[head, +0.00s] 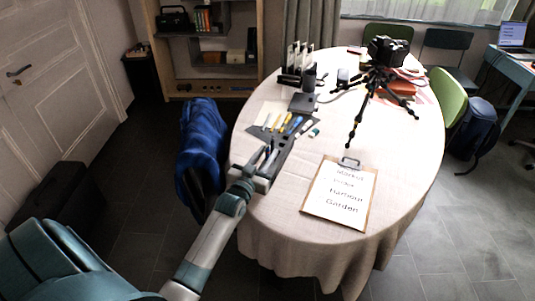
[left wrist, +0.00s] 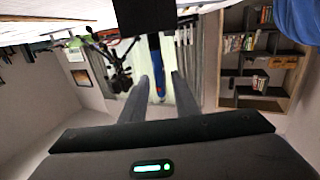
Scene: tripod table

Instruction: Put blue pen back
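A blue pen (left wrist: 157,68) shows in the left wrist view, between the two fingers of my left gripper (left wrist: 160,76), with visible gaps on both sides. The fingers look open and not closed on it. In the head view my left gripper (head: 268,158) is at the left edge of the table, over the near end of a dark grey mat or tray (head: 284,146). A blue pen-like item (head: 292,125) lies on its far part, among yellow and pale ones. I cannot tell whether both views show the same pen. My right gripper is not in view.
A clipboard (head: 340,192) lies to the right on the round table (head: 400,180). A black tripod with a camera (head: 385,62), a dark cup (head: 309,79) and a rack (head: 293,72) stand farther back. A blue-covered chair (head: 202,140) is left of the table.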

